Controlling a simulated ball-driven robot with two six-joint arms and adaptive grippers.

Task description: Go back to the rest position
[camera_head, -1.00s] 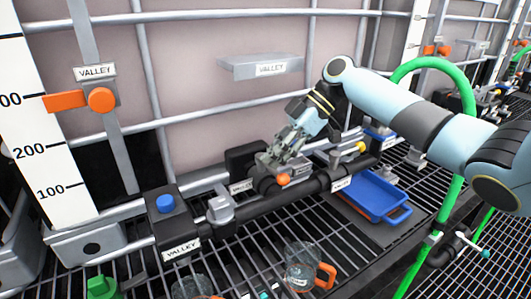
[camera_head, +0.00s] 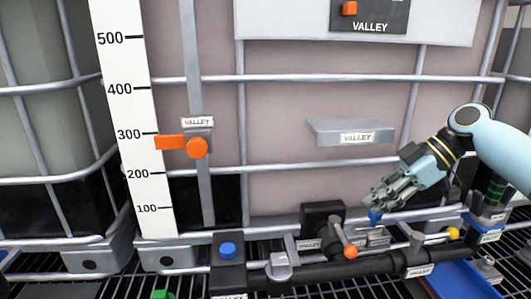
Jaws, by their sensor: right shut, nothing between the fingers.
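My right gripper (camera_head: 375,203) is on the right in the head view, at the end of my light blue arm. Its fingers are shut and hold nothing. It hangs above and to the right of a valve lever with an orange ball (camera_head: 350,252) on the black manifold pipe (camera_head: 385,264). A small blue part (camera_head: 375,217) shows just below the fingertips; whether they touch it I cannot tell. My left gripper is not in view.
Behind stands a caged tote with a white level scale (camera_head: 135,120), an orange clamp (camera_head: 196,148) and a grey ledge (camera_head: 350,131) labelled VALLEY. A black box with a blue button (camera_head: 228,250) is at lower middle. A blue tray (camera_head: 460,280) lies lower right.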

